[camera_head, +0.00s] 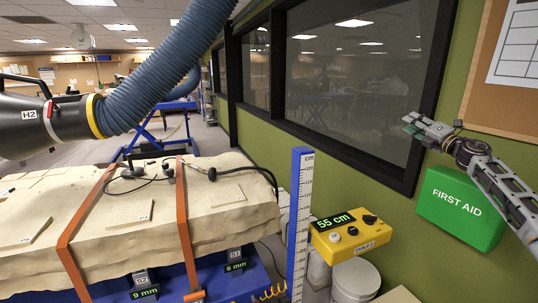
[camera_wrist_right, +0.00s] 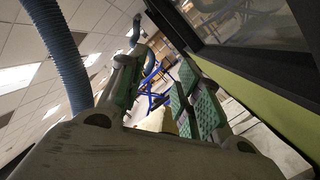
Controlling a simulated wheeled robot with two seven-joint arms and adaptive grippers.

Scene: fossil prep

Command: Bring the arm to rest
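My right gripper (camera_head: 409,125) is raised at the right side of the head view, in front of the window frame and the green wall. Its arm comes in from the right edge, passing in front of and above the first aid box. In the right wrist view the two fingers with green pads stand apart, and the right gripper (camera_wrist_right: 162,85) is open with nothing seen between them. My left gripper is not in view.
A green first aid box (camera_head: 462,207) hangs on the wall close below my right arm. A yellow control box (camera_head: 350,236) reads 55 cm beside an upright ruler (camera_head: 299,220). A strapped pale block (camera_head: 140,215) lies left, under a blue hose (camera_head: 165,65).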

